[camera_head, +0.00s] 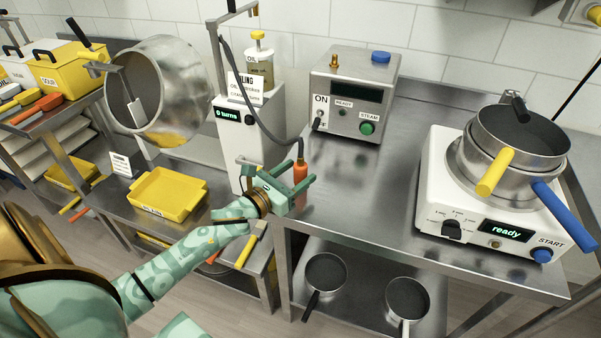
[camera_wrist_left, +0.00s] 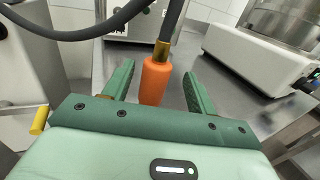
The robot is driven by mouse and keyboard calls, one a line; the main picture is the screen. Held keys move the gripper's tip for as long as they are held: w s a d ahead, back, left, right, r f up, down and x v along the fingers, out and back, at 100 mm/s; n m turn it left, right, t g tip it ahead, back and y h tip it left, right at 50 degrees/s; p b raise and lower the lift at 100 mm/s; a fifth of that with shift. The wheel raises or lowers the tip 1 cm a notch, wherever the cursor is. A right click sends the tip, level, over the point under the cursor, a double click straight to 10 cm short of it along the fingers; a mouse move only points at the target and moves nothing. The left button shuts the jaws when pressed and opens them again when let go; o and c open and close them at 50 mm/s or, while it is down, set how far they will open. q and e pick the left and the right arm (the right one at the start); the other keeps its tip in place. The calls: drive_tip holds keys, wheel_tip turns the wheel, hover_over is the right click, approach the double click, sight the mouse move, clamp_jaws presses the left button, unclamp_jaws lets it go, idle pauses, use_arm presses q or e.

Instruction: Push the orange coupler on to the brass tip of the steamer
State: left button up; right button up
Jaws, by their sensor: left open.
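The orange coupler (camera_head: 300,171) hangs upright at the end of a dark hose, near the front left corner of the steel counter. In the left wrist view the coupler (camera_wrist_left: 154,82) sits between the two green fingers, with a gap on each side. My left gripper (camera_head: 302,182) is open around it, not touching as far as I can see. The steamer (camera_head: 354,93) is a steel box with a display at the back of the counter. Its brass tip (camera_head: 334,61) stands up on top at the left. My right gripper is not in view.
The dark hose (camera_head: 247,92) runs from a post above down to the coupler. A blue cap (camera_head: 381,57) sits on the steamer's top. A white cooker (camera_head: 470,215) with stacked pans stands at the right. The counter before the steamer is clear. A yellow tray (camera_head: 167,192) lies left.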

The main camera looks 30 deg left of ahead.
sight(305, 164)
use_arm(q)
drive_tip(key=w, duration=0.4)
drive_tip(key=shift+b, duration=0.3)
drive_tip(key=shift+w, duration=0.2)
drive_tip(key=shift+s+d, duration=0.1)
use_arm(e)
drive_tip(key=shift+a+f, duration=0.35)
use_arm(q)
drive_tip(key=c, duration=1.1)
drive_tip(key=shift+r, duration=0.1)
